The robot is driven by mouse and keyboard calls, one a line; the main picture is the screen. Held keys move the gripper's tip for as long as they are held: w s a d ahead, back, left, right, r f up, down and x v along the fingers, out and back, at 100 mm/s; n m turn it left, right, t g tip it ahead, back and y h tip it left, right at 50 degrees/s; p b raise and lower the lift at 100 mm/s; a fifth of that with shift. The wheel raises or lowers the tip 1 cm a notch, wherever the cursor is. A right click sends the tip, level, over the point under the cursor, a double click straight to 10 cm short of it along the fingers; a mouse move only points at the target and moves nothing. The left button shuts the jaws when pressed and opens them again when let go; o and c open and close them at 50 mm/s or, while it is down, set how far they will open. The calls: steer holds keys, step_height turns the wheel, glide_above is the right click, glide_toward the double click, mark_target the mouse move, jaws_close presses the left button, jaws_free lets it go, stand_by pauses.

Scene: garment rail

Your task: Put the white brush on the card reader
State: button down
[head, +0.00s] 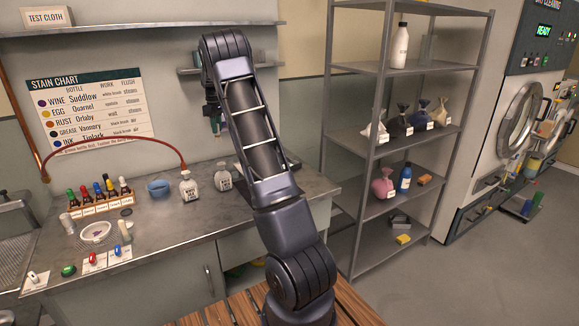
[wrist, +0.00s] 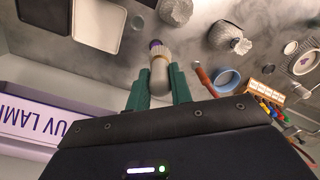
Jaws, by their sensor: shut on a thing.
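In the head view my gripper (head: 216,124) is partly hidden behind my arm, above the back of the bench; the brush is not clear there. The card reader cannot be made out for certain. A dark flat thing with a pale rim (wrist: 60,18) and a white tray-like thing (wrist: 98,27) lie on the bench at the upper left of the wrist view.
Two labelled bottles (head: 189,186) and a blue bowl (head: 158,188) stand on the bench (head: 170,232), left of my arm. A rack of droppers (head: 100,200) and a white dish (head: 96,232) are farther left. A UV lamp box (wrist: 45,122) is close beside my gripper. Shelves (head: 375,140) stand at right.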

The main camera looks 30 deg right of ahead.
steer(key=s+d+r+m, duration=0.1)
steer(key=s+d+m, duration=0.3)
steer(key=d, duration=1.3)
steer(key=s+d+r+m, duration=0.1)
steer(key=s+d+m, duration=0.2)
steer(key=d, duration=1.4)
step_height(320, 180, down, 19)
steer(key=shift+f, duration=0.2)
steer(key=shift+f, duration=0.1)
steer(key=c, duration=1.3)
jaws_free()
steer(key=shift+o, duration=0.2)
